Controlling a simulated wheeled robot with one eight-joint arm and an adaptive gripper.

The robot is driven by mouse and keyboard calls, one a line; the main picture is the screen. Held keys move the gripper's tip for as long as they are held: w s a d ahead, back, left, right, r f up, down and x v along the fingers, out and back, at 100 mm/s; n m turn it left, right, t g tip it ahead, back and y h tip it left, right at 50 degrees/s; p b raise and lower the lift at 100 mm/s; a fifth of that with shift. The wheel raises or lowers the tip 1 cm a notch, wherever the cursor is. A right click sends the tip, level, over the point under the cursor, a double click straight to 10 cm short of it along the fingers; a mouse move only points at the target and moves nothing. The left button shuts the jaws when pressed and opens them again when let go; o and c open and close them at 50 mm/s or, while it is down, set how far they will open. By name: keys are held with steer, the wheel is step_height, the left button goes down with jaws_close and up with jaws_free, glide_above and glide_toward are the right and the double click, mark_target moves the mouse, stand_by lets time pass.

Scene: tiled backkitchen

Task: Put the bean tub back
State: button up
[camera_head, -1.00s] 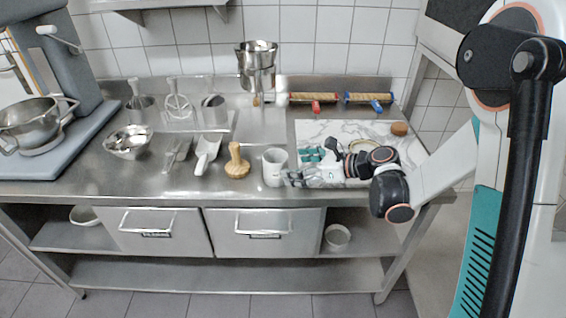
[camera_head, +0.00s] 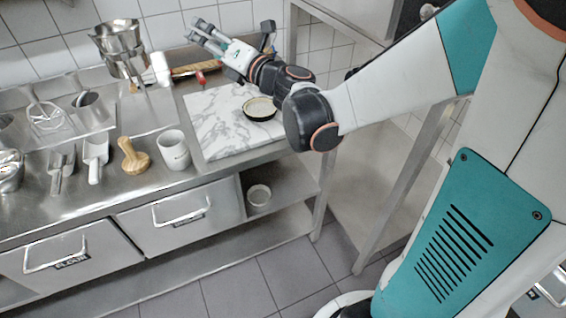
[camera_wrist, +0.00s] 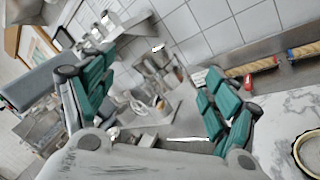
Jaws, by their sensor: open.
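No vessel carries a readable bean label, so I cannot tell for certain which is the bean tub. A white cylindrical tub (camera_head: 173,150) stands upright on the steel counter, left of the marble board. My gripper (camera_head: 232,38) is raised over the back of the marble board, apart from both. In the wrist view my gripper (camera_wrist: 158,98) has its teal-padded fingers spread wide with nothing between them.
The marble board (camera_head: 222,130) bears a dark-rimmed round dish (camera_head: 259,108). A wooden press (camera_head: 132,157), a white scoop (camera_head: 95,157) and a metal funnel (camera_head: 122,45) stand to the left. Rolled goods with a red tag (camera_wrist: 250,70) lie at the back wall. Drawers (camera_head: 180,212) are below.

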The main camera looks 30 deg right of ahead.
steer(key=s+d+r+m+t+h, duration=0.1)
steer(key=s+d+r+m+h, duration=0.2)
steer(key=d+m+h, duration=0.45)
steer(key=s+d+f+m+g+h, duration=0.35)
steer(key=s+m, duration=0.35)
steer(key=m, duration=0.6)
steer(key=s+a+f+m+g+y, duration=0.2)
steer(key=s+a+f+m+g, duration=0.1)
steer(key=s+f, duration=0.4)
steer(key=s+a+f+m+g+y, duration=0.1)
steer(key=s+a+f+m+g, duration=0.3)
steer(key=s+f+m, duration=0.3)
steer(key=s+g, duration=0.1)
steer(key=s, duration=0.4)
steer(key=shift+s+a+f+y, duration=0.15)
steer(key=shift+y, duration=0.25)
steer(key=shift+m+g, duration=0.25)
